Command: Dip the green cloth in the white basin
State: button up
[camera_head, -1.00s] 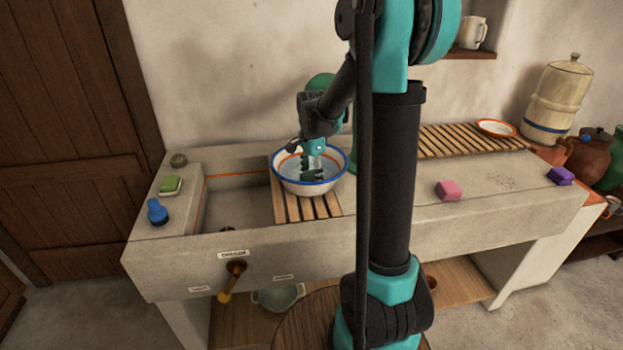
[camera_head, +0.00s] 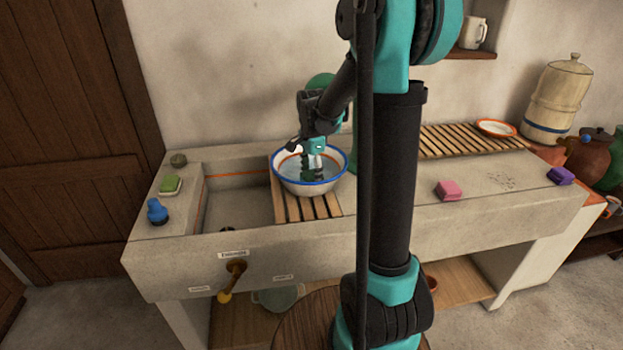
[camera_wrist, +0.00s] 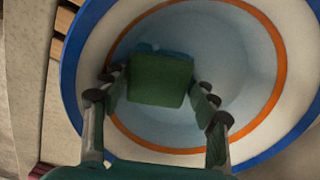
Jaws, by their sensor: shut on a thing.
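The white basin (camera_head: 291,184), with a blue rim and an orange inner line, stands on a wooden slatted rack on the stone sink. Its wide mouth also fills much of the wrist view (camera_wrist: 75,62). My gripper (camera_head: 313,174) points down inside the basin. In the wrist view my gripper (camera_wrist: 160,86) is shut on the green cloth (camera_wrist: 160,78), a dark green folded piece between the fingertips, over the pale bowl bottom. In the head view the cloth is small and dark, partly hidden by the fingers. Whether it touches water is unclear.
The open sink trough (camera_head: 238,203) is left of the basin. A green block on a dish (camera_head: 170,184) and a blue object (camera_head: 157,212) sit on the left ledge. Pink (camera_head: 449,190) and purple (camera_head: 561,176) blocks lie on the counter, right, with bare counter between.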

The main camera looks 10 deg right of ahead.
notch_tip(320, 180, up, 12)
dwell(1.3)
dwell(1.3)
